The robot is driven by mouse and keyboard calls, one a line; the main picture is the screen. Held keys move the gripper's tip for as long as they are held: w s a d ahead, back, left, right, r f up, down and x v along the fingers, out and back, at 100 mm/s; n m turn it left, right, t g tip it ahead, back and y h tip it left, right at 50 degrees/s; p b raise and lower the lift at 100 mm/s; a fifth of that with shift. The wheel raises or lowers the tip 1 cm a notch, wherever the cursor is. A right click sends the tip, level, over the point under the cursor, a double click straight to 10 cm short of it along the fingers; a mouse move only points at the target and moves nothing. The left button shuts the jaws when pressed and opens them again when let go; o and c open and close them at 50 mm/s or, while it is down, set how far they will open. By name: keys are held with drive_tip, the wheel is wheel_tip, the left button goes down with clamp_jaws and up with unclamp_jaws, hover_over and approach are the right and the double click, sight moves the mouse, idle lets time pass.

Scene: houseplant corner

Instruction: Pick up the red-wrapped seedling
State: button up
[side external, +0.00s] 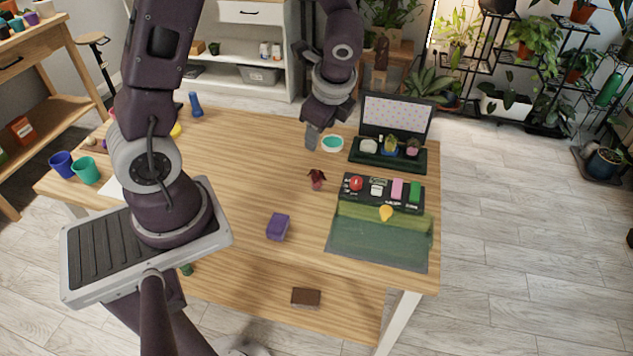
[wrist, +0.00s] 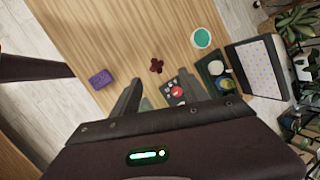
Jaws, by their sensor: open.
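A small dark-red thing with leaf-like points (side external: 316,179) stands on the wooden table, left of the dark green mat; it looks like the red-wrapped seedling. In the wrist view it shows as a dark-red cross shape (wrist: 156,65), just beyond the gap between my fingertips. My gripper (side external: 312,140) hangs above the table, higher up in the picture than the seedling and apart from it. Its two fingers are spread with nothing between them, as the wrist view (wrist: 160,76) also shows. The seedling's lower part is too small to make out.
A teal-filled white bowl (side external: 332,144) stands close right of my gripper. A purple block (side external: 278,227) lies nearer the front. Bare wood surrounds the seedling.

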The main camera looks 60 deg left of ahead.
sight(317, 177)
drive_tip(key=a+f+m, duration=0.1)
drive_tip(key=f, duration=0.5)
drive_tip(key=w+a+f+m, duration=0.1)
drive_tip(key=a+f+m, duration=0.1)
drive_tip(key=f, duration=0.4)
drive_tip(key=a+f+m+g, duration=0.1)
drive_tip(key=f+m, duration=0.1)
drive_tip(key=f, duration=0.4)
drive_tip(key=shift+w+a+f, duration=0.15)
drive_tip(key=shift+w+f, duration=0.05)
drive_tip(key=shift+f, duration=0.05)
clamp_jaws()
